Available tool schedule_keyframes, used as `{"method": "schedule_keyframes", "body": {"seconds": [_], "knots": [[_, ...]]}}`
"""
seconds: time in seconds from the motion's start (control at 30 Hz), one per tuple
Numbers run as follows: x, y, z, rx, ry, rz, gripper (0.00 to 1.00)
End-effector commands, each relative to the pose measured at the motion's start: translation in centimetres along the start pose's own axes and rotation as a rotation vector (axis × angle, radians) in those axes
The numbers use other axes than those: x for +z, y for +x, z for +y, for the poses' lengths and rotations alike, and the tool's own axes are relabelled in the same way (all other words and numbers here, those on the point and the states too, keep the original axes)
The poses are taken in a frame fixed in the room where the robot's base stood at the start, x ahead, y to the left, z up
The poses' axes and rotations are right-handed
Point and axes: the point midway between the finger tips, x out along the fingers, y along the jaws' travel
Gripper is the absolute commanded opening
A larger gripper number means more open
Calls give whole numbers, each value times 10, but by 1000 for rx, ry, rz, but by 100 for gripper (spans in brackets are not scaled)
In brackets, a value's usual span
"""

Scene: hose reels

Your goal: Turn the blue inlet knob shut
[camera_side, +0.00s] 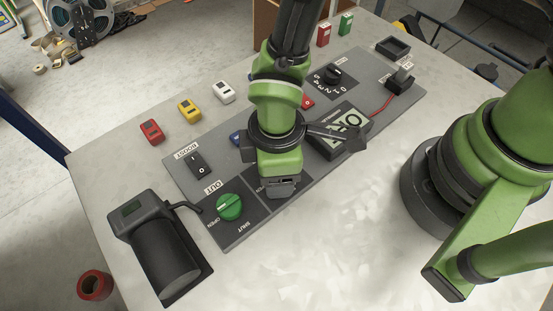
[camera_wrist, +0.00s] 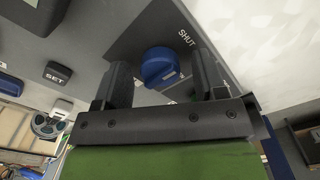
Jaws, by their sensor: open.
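The blue knob (camera_wrist: 160,66) shows in the wrist view on a dark plate, with the word SHUT printed beside it. A light mark shows on the knob's near side. My gripper (camera_wrist: 162,78) is open, with one finger to the left of the knob and one to its right. Gaps show between the knob and the fingers; I cannot tell how deep the fingertips reach. In the side view my gripper (camera_side: 281,186) is over the panel's front part and hides the blue knob.
The grey panel (camera_side: 235,178) also carries a green knob (camera_side: 229,207) marked OUT, a black rocker switch (camera_side: 197,165) and a numbered black dial (camera_side: 333,75). A dark cylindrical device (camera_side: 163,257) stands at the left. The table's front right is clear.

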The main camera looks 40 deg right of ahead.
Motion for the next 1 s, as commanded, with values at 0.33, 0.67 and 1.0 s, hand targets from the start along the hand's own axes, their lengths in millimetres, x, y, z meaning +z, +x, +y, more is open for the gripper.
{"method": "schedule_keyframes", "body": {"seconds": [0.33, 0.67, 1.0], "knots": [[-1, -46, 0, 2, 0, 7, 65], [-1, -95, 0, 1, -2, 4, 65], [0, -99, 0, 0, -1, 1, 65]]}}
